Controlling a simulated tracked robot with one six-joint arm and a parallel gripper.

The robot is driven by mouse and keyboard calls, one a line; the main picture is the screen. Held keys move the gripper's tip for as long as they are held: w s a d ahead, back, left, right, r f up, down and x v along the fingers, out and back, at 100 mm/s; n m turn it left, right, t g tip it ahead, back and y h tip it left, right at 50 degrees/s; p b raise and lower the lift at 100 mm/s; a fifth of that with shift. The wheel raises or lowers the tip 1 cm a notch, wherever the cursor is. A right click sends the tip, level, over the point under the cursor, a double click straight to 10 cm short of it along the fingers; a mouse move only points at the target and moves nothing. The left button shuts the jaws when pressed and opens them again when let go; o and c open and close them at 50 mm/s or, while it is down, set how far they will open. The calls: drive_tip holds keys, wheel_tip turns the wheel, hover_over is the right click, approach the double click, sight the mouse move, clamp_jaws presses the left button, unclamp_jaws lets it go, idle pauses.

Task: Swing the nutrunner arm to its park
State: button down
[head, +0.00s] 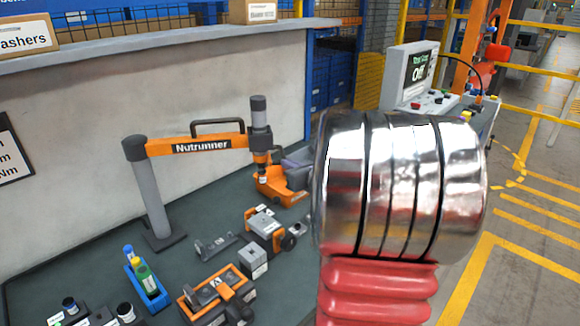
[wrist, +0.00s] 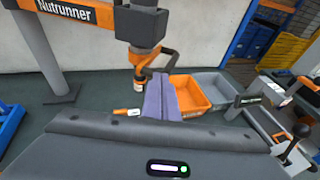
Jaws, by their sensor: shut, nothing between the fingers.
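The nutrunner arm (head: 200,144) is an orange beam lettered "Nutrunner" with a black handle (head: 217,123) on top, on a grey post (head: 150,190) at the bench's left. It extends right to an upright grey and orange spindle (head: 261,130), with its tip above the bench. In the wrist view the spindle (wrist: 138,30) hangs beyond my gripper (wrist: 160,128), left of centre. My gripper shows there as a wide grey body, shut and empty, apart from the nutrunner arm. I cannot identify the park.
Orange fixtures (head: 265,225) and a blue tray of bottles (head: 148,284) crowd the bench front.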

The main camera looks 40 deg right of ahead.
drive_tip(key=w+d, duration=0.3)
drive_tip(key=w, duration=0.1)
drive_tip(key=shift+d, duration=0.3)
drive_tip(key=shift+s, duration=0.15)
drive_tip(key=d+v, duration=0.1)
drive_tip(key=v, duration=1.2)
drive_tip(key=shift+s, duration=0.6)
drive_tip(key=shift+d, duration=0.1)
